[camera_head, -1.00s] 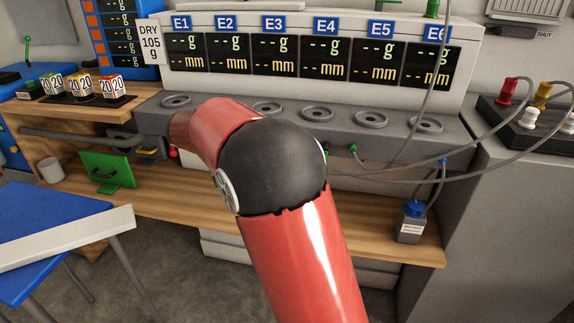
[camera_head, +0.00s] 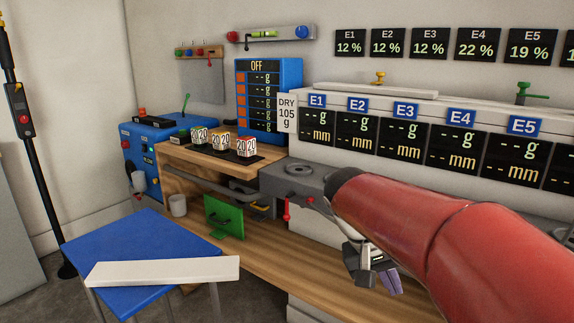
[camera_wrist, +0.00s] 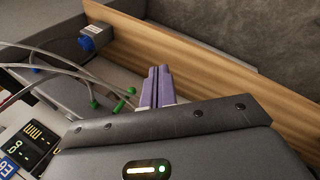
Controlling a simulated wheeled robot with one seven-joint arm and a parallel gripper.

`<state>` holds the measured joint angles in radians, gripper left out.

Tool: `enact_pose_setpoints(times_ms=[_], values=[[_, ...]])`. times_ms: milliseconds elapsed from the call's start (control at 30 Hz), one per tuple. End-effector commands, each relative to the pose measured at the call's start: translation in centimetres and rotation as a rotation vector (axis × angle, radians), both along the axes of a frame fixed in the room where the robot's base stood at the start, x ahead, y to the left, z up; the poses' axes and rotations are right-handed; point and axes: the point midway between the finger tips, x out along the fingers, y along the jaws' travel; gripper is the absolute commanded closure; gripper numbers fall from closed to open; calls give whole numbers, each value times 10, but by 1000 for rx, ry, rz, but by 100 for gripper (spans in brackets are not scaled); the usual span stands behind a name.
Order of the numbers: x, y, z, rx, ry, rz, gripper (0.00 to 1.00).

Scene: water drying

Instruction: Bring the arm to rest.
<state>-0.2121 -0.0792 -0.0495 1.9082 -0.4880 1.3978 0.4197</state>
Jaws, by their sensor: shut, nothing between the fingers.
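My red arm (camera_head: 450,235) reaches in from the lower right of the head view and covers part of the grey ledge behind it. My gripper (camera_head: 388,283) points down beyond it, in front of the ledge and over the wooden counter. Its purple fingers are together with nothing between them. The wrist view shows the same closed fingers (camera_wrist: 157,70) at the middle, apart from the things around them as far as I can tell.
The wooden counter (camera_head: 262,258) runs below the grey ledge (camera_head: 285,180). A blue table (camera_head: 135,240) with a white board (camera_head: 165,270) stands front left. A green bracket (camera_head: 224,217) and a cup (camera_head: 178,205) stand left.

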Motion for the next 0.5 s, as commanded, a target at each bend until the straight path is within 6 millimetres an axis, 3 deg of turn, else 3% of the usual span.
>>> enact_pose_setpoints(times_ms=[33,200,333,500], values=[[-21,0,-1,66,-34,28,100],[-77,12,-17,256,-164,135,100],[-108,25,-30,354,-279,199,100],[-130,35,-44,414,-390,247,100]])
